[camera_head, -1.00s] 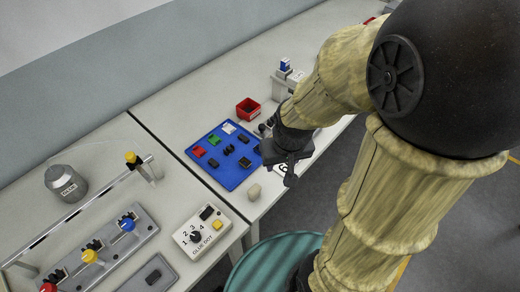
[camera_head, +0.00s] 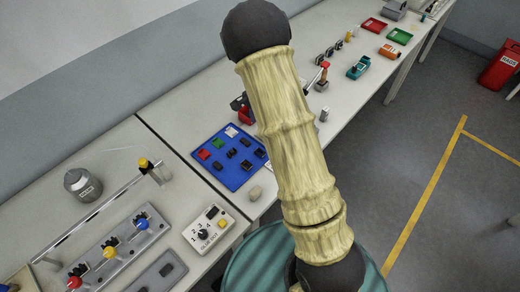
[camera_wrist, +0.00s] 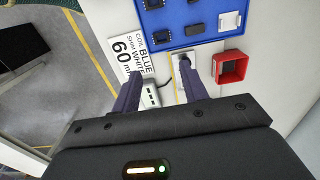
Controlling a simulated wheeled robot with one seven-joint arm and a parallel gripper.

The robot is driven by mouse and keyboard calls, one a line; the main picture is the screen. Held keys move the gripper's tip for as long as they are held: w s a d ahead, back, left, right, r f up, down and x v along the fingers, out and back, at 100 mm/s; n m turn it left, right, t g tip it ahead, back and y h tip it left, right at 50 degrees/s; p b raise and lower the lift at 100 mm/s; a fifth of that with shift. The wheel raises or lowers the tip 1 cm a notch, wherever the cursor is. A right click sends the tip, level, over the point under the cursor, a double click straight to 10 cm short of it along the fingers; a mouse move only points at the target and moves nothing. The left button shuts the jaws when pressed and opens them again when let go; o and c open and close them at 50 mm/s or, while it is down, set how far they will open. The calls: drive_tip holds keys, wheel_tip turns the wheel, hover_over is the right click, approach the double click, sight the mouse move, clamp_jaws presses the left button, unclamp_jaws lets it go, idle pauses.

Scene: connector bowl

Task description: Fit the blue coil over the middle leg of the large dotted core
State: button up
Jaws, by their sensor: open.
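In the wrist view my gripper (camera_wrist: 160,76) is open, its two dark fingers apart with nothing held between them. It is above the bench near a blue mat (camera_wrist: 178,18) that carries several dark core-like pieces (camera_wrist: 162,37). The mat also shows in the head view (camera_head: 236,182), with red, green and white pieces on it. A printed card (camera_wrist: 127,55) reads "COIL BLUE", "SHIM WHITE", "60 mm". I cannot make out a blue coil, and I cannot tell which dark piece is the large dotted core. My arm hides part of the bench in the head view.
A red bin (camera_wrist: 231,67) stands beside the mat. A white device with a dark top (camera_wrist: 186,75) and a small grey block (camera_wrist: 150,96) lie between the fingers' lines.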

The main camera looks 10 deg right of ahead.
drive_tip(key=shift+f, duration=0.15)
drive_tip(key=p, duration=0.4)
hover_over(260, 154)
drive_tip(key=f, duration=1.2)
drive_tip(key=shift+s, duration=0.3)
drive_tip(key=shift+f+p, duration=0.9)
drive_tip(key=shift+w+f+p, duration=0.2)
drive_tip(key=shift+f+p, duration=0.45)
drive_tip(key=shift+f, duration=1.05)
drive_tip(key=shift+c, duration=0.4)
drive_tip(key=c, duration=0.7)
